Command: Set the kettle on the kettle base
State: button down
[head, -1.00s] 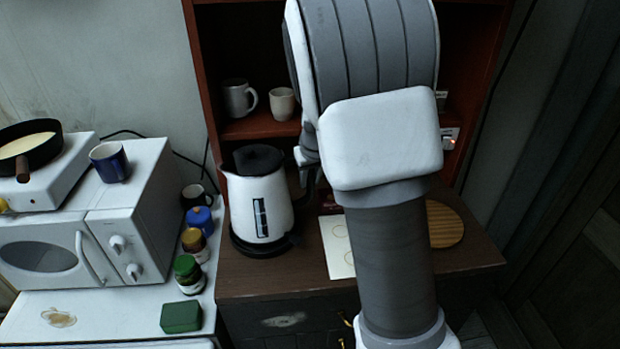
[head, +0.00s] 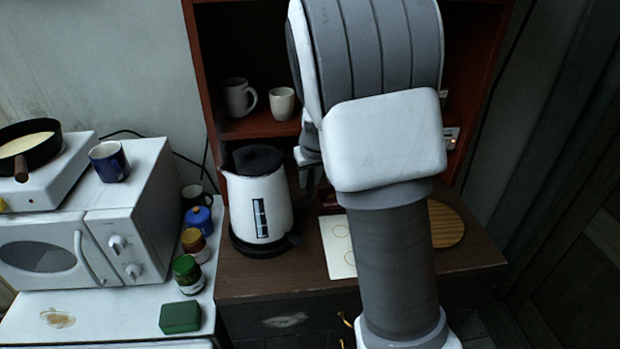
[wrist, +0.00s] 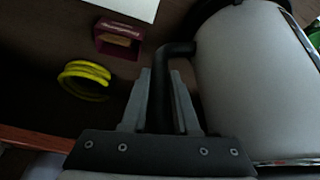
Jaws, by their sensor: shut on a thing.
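The white kettle (head: 259,204) with a black lid stands upright on the dark cabinet top, left of my arm. The black kettle base (head: 260,247) shows directly under it; I cannot tell whether the kettle is fully seated. The kettle's pale body (wrist: 250,75) fills the right of the wrist view. My gripper (wrist: 160,85) is shut on its black handle (wrist: 163,105), with one finger on each side. In the head view my arm hides most of the gripper and the handle.
A cream board (head: 338,247) lies right of the kettle, partly behind my arm. A grey mug (head: 236,98) and a white cup (head: 282,103) stand on the shelf behind. The microwave (head: 90,235) and several jars are at left. A yellow ring-shaped item (wrist: 85,80) shows in the wrist view.

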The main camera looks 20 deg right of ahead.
jog(key=shift+w+f+b, duration=0.1)
jog(key=shift+f+b, duration=0.35)
jog(key=c, duration=0.9)
grip_release()
jog(key=shift+c, duration=0.2)
jog(key=shift+f, duration=0.1)
jog(key=p+v, duration=0.7)
jog(key=v, duration=0.4)
